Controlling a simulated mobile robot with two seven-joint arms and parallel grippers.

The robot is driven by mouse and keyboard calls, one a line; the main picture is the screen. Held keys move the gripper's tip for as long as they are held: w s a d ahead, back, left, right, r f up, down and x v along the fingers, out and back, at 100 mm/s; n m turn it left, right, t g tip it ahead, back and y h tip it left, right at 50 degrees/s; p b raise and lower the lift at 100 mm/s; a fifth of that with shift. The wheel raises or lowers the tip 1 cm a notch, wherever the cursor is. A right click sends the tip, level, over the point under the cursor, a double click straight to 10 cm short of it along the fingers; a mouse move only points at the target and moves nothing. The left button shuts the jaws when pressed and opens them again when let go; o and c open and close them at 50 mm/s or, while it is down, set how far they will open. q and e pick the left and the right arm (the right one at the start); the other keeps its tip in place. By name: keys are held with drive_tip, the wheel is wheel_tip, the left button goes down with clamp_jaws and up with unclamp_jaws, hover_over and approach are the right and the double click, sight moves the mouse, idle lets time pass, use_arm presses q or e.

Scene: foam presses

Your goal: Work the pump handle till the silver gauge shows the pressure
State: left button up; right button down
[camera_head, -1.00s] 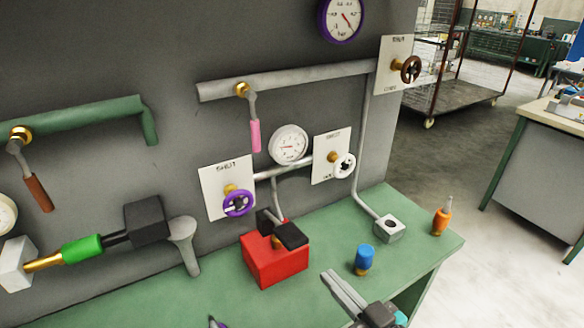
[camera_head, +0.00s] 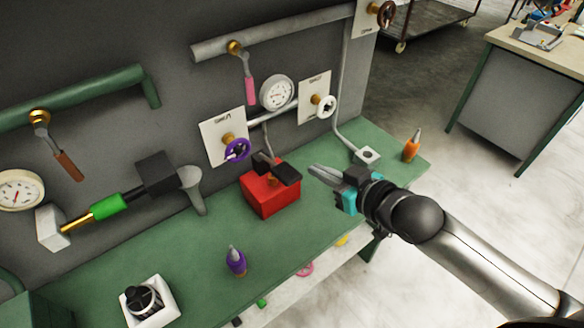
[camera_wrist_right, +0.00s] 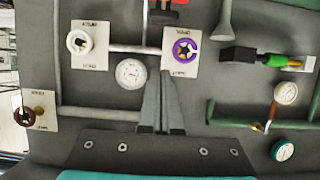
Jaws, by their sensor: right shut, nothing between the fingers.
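The silver gauge (camera_head: 277,93) has a white face and hangs on the grey panel; its needle is too small to read. It also shows in the right wrist view (camera_wrist_right: 131,73). A red pump box (camera_head: 270,200) stands on the green bench below it, with a black handle (camera_head: 286,173) on top. In the right wrist view the black handle part (camera_wrist_right: 163,17) shows at the top edge. My right gripper (camera_head: 312,172) is shut and empty, just right of the pump handle and apart from it. Its fingers (camera_wrist_right: 164,78) also show in the wrist view. My left gripper is out of view.
A purple handwheel (camera_head: 237,150) and a white handwheel (camera_head: 326,106) flank the gauge. The bench front is mostly clear.

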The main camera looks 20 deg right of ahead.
drive_tip(key=shift+w, duration=0.1)
hover_over(294, 178)
drive_tip(key=f, duration=0.2)
drive_tip(key=w+f, duration=0.1)
drive_tip(key=shift+a+f, duration=0.15)
drive_tip(key=shift+f, duration=0.25)
drive_tip(key=f, duration=0.2)
drive_tip(key=shift+s+f, duration=0.3)
drive_tip(key=shift+f, duration=0.1)
drive_tip(key=shift+s+f, duration=0.15)
drive_tip(key=shift+f, duration=0.45)
drive_tip(key=shift+f, duration=0.1)
